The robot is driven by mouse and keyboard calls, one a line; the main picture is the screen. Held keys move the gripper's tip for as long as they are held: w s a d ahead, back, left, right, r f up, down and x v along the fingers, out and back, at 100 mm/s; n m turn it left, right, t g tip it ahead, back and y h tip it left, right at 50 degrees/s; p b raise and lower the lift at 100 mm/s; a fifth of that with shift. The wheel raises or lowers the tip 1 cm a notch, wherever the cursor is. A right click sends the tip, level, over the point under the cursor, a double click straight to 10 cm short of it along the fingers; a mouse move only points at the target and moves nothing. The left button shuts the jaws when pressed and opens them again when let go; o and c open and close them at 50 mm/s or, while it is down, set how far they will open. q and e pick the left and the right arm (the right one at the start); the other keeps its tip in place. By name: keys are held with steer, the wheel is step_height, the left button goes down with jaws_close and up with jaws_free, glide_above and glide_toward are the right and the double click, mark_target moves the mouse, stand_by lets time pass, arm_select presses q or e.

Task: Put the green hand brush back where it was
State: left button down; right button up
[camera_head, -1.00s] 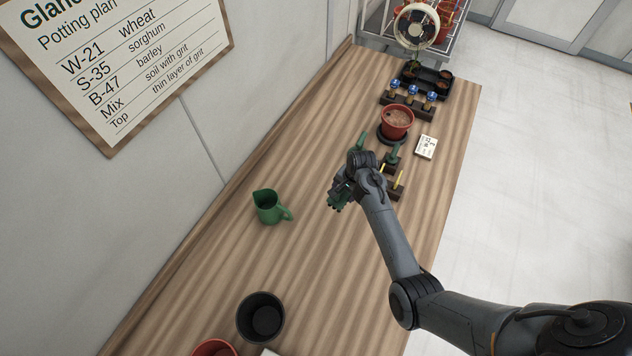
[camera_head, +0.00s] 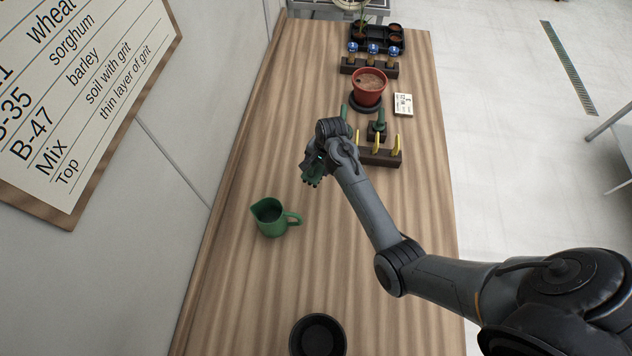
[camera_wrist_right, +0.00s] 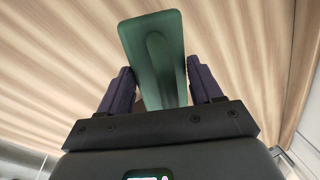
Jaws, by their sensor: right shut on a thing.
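My right gripper (camera_head: 316,168) is shut on the green hand brush (camera_head: 312,178) and holds it over the table, behind the green jug. In the right wrist view the brush's flat green part (camera_wrist_right: 155,60) lies between the two fingers of the right gripper (camera_wrist_right: 157,92). In the head view the wrist hides most of the brush. How high it is above the table is hard to tell. My left gripper is in neither view.
The green jug (camera_head: 268,217) stands in front of the gripper. A dark rack (camera_head: 380,158) with yellow tags is right of it. A red pot (camera_head: 368,88), a white card (camera_head: 403,105) and a black tray (camera_head: 375,40) are behind. A black pot (camera_head: 317,338) stands in front.

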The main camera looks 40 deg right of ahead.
mark_target(318, 167)
steer(key=f, duration=0.4)
steer(key=shift+w+a, duration=0.2)
steer(key=shift+a, duration=0.05)
steer(key=shift+f+b, duration=0.5)
steer(key=shift+f, duration=1.75)
steer(key=shift+f, duration=0.15)
steer(key=o, duration=1)
